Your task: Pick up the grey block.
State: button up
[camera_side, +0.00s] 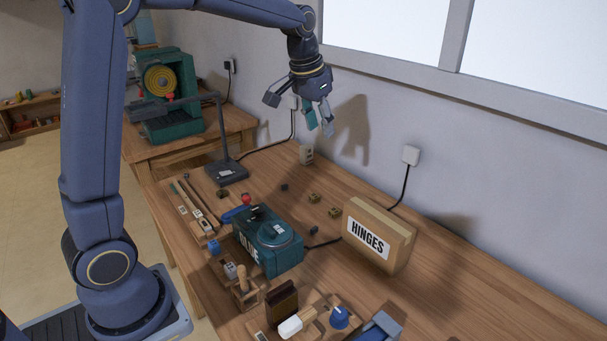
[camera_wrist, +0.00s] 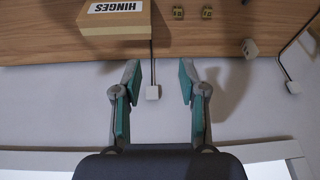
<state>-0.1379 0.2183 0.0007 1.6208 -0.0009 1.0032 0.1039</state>
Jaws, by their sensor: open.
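The grey block does not show in the wrist view. My gripper (camera_side: 300,111) is high above the back of the bench near the wall, well above and to the right of the grey block. In the wrist view its fingers (camera_wrist: 158,82) are spread wide with nothing between them.
A lamp (camera_side: 227,172) stands at the far end. Bare bench (camera_side: 480,290) lies at right.

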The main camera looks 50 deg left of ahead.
jog(key=w+a+f+g, duration=0.1)
jog(key=w+a+f, duration=0.15)
jog(key=f, duration=0.45)
jog(key=w+a+f+g, duration=0.1)
jog(key=w+a+f, duration=0.15)
jog(key=f, duration=0.35)
jog(key=n+g, duration=0.1)
send_over(314, 228)
notch_tip(314, 228, down, 6)
jog(key=f, duration=1)
jog(key=shift+a, duration=0.2)
jog(key=shift+d+f, duration=0.15)
jog(key=shift+f, duration=1.4)
jog(key=shift+d+f, duration=0.1)
jog(key=shift+f, duration=1.4)
grip_shut()
